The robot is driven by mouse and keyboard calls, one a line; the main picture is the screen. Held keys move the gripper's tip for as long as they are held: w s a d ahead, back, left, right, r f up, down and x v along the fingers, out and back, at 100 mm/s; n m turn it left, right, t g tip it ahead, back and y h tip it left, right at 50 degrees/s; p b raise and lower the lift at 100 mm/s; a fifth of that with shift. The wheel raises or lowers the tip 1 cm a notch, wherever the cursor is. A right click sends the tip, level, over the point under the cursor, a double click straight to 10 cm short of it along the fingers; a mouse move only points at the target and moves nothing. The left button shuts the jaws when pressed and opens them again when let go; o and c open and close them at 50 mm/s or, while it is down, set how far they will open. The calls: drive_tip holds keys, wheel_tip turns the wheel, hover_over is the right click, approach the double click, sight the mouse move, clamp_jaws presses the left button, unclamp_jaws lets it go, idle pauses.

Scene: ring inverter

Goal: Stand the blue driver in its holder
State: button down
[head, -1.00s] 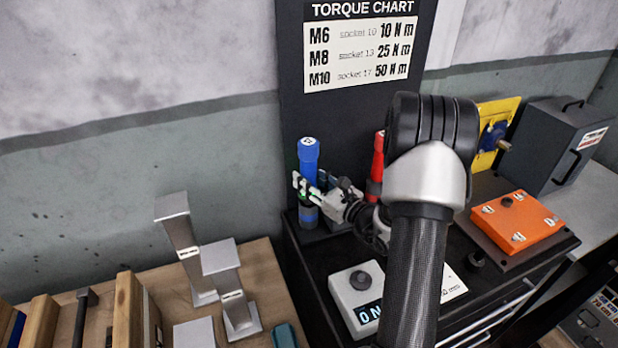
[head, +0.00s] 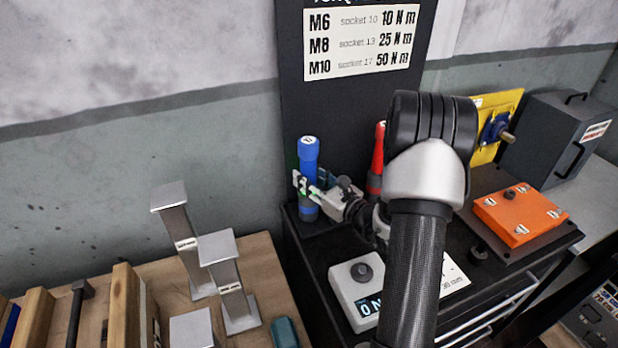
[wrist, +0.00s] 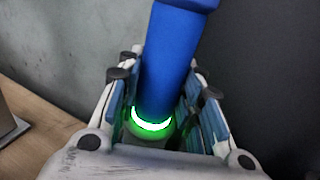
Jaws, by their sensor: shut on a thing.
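The blue driver (head: 308,153) stands upright, or nearly so, at the back left of the black cabinet top, against the dark board. My gripper (head: 306,188) is shut around its lower part, coming in from the right. In the wrist view, the driver (wrist: 172,60) rises between the two fingers of my gripper (wrist: 152,122), and a green glowing ring circles it at finger level. The driver's lower end shows below the fingers in the head view, close to the cabinet top. The holder is not clearly visible, so I cannot tell whether the driver is seated in it.
A red driver (head: 377,160) stands just right of my gripper. A white box with a display (head: 358,290) sits in front, and an orange block (head: 520,215) lies to the right. Metal posts (head: 178,240) stand on the wooden bench (head: 262,270) at left.

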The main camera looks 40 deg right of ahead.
drive_tip(key=c, duration=1.1)
unclamp_jaws()
drive_tip(key=shift+o, duration=0.3)
drive_tip(key=shift+f, duration=0.15)
drive_tip(key=s+d, duration=0.1)
drive_tip(key=s, duration=1.1)
drive_tip(key=shift+d, duration=0.15)
